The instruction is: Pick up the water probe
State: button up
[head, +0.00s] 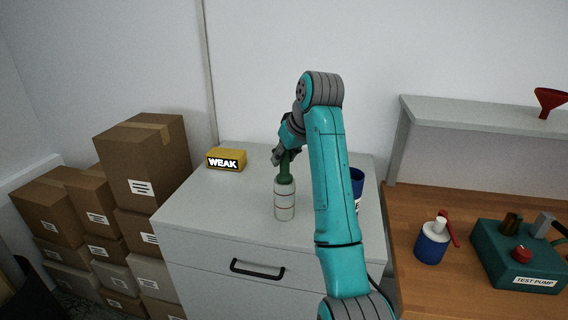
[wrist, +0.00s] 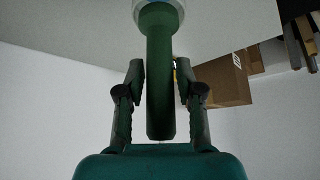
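The water probe appears to be the white cylinder with thin coloured bands (head: 285,204) and a green handle on top. It stands upright on the grey cabinet top (head: 240,205). My gripper (head: 283,156) is at the top of the green handle in the head view, with its fingers small and partly hidden. In the wrist view the green handle (wrist: 160,85) runs between my two fingers (wrist: 160,72). One finger is close on each side, with a thin sliver showing by the right one. Whether they touch the handle is unclear.
A blue container (head: 357,184) is partly behind my arm. Cardboard boxes (head: 150,165) stack at left. A wooden bench at right holds a blue bottle (head: 432,246) and a test pump (head: 515,262).

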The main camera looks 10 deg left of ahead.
grip_shut()
jog(key=shift+r, duration=0.1)
